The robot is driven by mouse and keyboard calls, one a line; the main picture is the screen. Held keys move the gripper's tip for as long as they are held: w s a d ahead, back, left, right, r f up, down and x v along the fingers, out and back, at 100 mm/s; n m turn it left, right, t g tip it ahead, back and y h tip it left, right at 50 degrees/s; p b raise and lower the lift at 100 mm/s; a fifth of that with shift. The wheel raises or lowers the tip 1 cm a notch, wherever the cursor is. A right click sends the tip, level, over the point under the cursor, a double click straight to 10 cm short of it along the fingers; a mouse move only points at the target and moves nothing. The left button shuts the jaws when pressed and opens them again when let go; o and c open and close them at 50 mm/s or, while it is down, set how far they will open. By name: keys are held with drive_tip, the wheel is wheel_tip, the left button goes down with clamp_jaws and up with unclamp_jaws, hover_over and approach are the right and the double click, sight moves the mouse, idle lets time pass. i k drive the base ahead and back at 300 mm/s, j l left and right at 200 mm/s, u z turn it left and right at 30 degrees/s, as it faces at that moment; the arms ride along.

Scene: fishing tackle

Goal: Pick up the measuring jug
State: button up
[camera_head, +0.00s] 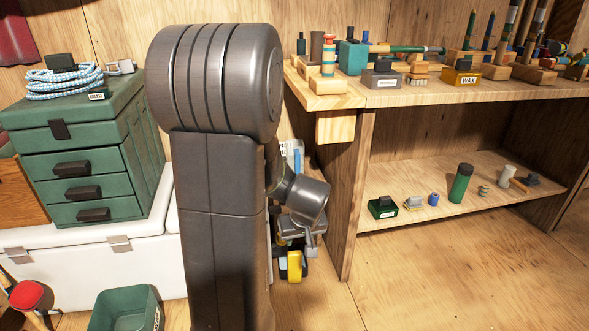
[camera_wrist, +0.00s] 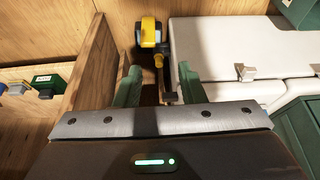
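I cannot make out a measuring jug for certain in either view. My gripper (camera_wrist: 159,76) is open, its two green fingers spread apart with nothing between them. In the head view my arm's large grey links hide much of the middle, and the gripper end is mostly hidden behind the wrist. A yellow and dark object (camera_wrist: 149,33) stands beyond the fingertips against the wooden wall. A yellow piece (camera_head: 295,265) also shows below my wrist in the head view. A pale and blue item (camera_head: 292,155), partly hidden behind my arm, is too small to name.
A wooden shelf unit (camera_head: 350,215) stands to the right, its side panel close to my wrist. Its lower shelf holds a green cylinder (camera_head: 461,183) and several small items. A white chest (camera_head: 150,265) bears a green drawer box (camera_head: 85,160). A green bin (camera_head: 125,308) stands in front.

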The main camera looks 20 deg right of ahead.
sight(296, 162)
drive_tip(key=i+l+z, duration=0.1)
drive_tip(key=i, duration=0.55)
drive_tip(key=i+l+z, duration=0.1)
drive_tip(key=i+l, duration=0.15)
drive_tip(key=i, duration=0.45)
